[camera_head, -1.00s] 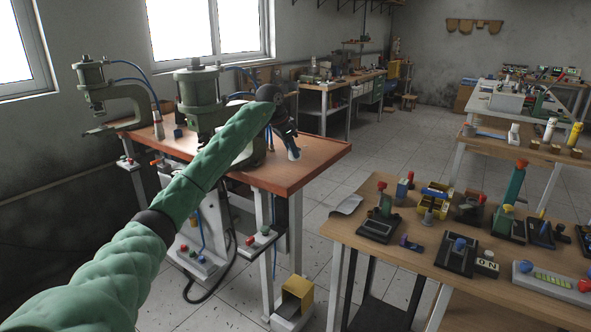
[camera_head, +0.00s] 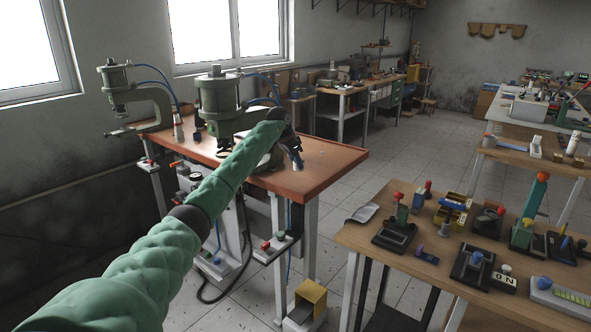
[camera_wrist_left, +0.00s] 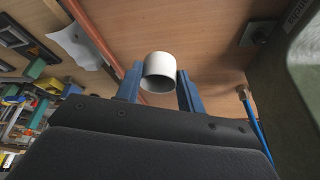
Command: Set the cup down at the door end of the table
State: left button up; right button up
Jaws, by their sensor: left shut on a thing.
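The white cup (camera_wrist_left: 160,68) sits between the two blue fingers of my left gripper (camera_wrist_left: 159,86) in the left wrist view, and the gripper is shut on it. In the head view my left gripper (camera_head: 291,146) is over the right part of the red-brown table (camera_head: 325,172), with the cup (camera_head: 297,164) small and pale under the fingers. I cannot tell from this view whether the cup touches the tabletop. The table's edge (camera_wrist_left: 92,32) runs left of the cup in the wrist view. My right gripper is not in view. No door shows.
Two green pneumatic presses (camera_head: 217,98) (camera_head: 120,85) stand along the table, the nearer one beside my left forearm. A blue hose (camera_wrist_left: 256,125) is right of the gripper. A wooden bench (camera_head: 380,250) with several devices stands at the right. The tabletop's right corner is clear.

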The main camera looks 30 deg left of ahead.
aim_at(296, 169)
pick_arm(q)
jog(key=shift+w+f+p, duration=0.1)
jog(key=shift+f+p, duration=0.4)
jog(key=shift+f, duration=1.55)
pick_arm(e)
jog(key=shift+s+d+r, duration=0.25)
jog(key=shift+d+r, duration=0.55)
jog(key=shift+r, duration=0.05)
pick_arm(q)
jog(key=o, duration=1)
jog(key=shift+f, duration=0.1)
jog(key=shift+o, duration=0.2)
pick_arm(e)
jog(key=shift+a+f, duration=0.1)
pick_arm(q)
jog(key=shift+s+a+r, duration=0.15)
jog(key=shift+s+r, duration=0.05)
jog(key=shift+r, duration=0.35)
jog(key=b+v, duration=0.1)
jog(key=v, duration=1)
jog(key=shift+b, duration=0.4)
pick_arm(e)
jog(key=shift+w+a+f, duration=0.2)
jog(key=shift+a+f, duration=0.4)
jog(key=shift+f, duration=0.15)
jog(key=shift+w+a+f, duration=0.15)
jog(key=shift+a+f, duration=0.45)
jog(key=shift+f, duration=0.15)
